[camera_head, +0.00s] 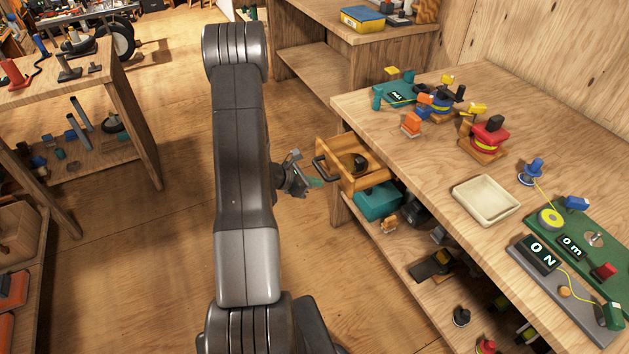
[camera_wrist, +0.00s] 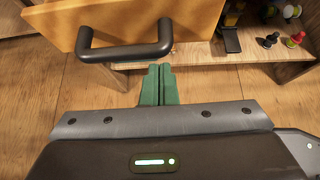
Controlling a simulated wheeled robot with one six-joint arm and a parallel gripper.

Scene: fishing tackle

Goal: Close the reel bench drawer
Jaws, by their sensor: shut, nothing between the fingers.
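The reel bench drawer (camera_head: 353,164) is a wooden box pulled out from under the left end of the bench top, with a dark item inside. Its dark bar handle (camera_head: 322,169) faces my arm. In the wrist view the drawer front (camera_wrist: 135,25) fills the top, with the handle (camera_wrist: 125,52) across it.
The bench top (camera_head: 420,157) holds reels, a cream tray (camera_head: 486,199) and a green board (camera_head: 590,240). A teal box (camera_head: 378,201) stands on the shelf below the drawer. Another wooden bench (camera_head: 75,90) is at the left. The floor (camera_head: 110,262) between is clear.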

